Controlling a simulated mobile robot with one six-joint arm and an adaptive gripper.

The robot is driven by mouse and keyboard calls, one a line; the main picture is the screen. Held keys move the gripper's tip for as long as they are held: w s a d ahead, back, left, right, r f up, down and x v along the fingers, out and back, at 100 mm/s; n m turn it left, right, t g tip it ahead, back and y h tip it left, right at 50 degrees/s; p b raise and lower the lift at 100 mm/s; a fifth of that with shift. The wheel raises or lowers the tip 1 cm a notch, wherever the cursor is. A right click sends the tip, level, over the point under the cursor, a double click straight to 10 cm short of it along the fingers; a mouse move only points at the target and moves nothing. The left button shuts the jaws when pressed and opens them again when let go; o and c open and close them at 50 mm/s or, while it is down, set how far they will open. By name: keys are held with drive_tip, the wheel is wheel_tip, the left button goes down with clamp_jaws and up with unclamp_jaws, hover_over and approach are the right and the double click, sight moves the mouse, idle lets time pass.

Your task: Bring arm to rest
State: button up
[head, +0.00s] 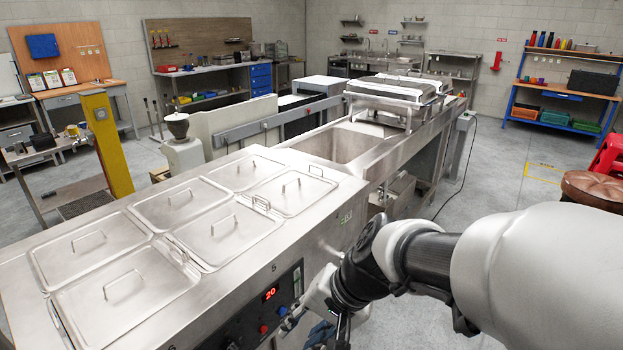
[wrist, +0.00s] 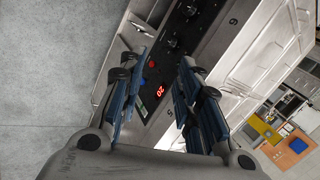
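My gripper (wrist: 158,66) shows in the wrist view with its two blue-padded fingers apart and nothing between them. In the head view my arm reaches in from the right, and the gripper (head: 318,335) is partly cut off by the bottom edge. It is beside the front of the steel counter (head: 215,312), near the control panel (head: 262,308) with a red display reading 20. The panel (wrist: 163,72) also shows beyond the fingers in the wrist view. I cannot tell whether the gripper touches the counter.
Several lidded pans (head: 182,203) with raised handles fill the counter top. A sink basin (head: 345,143) and a chafing dish (head: 390,88) are farther back. Grey floor (head: 500,190) is open to the right of the counter. A brown stool (head: 592,188) stands at the right edge.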

drive_tip(key=s+d+r+n+t+h, duration=0.1)
drive_tip(key=s+d+r+n+h, duration=0.1)
drive_tip(key=s+d, duration=0.5)
drive_tip(key=s+d+r+n+t+h, duration=0.1)
drive_tip(key=s+d+r+n+h, duration=0.1)
drive_tip(key=s+d, duration=0.6)
drive_tip(key=shift+d+r+h, duration=0.2)
drive_tip(key=shift+r+h, duration=0.3)
drive_tip(key=shift+h, duration=0.1)
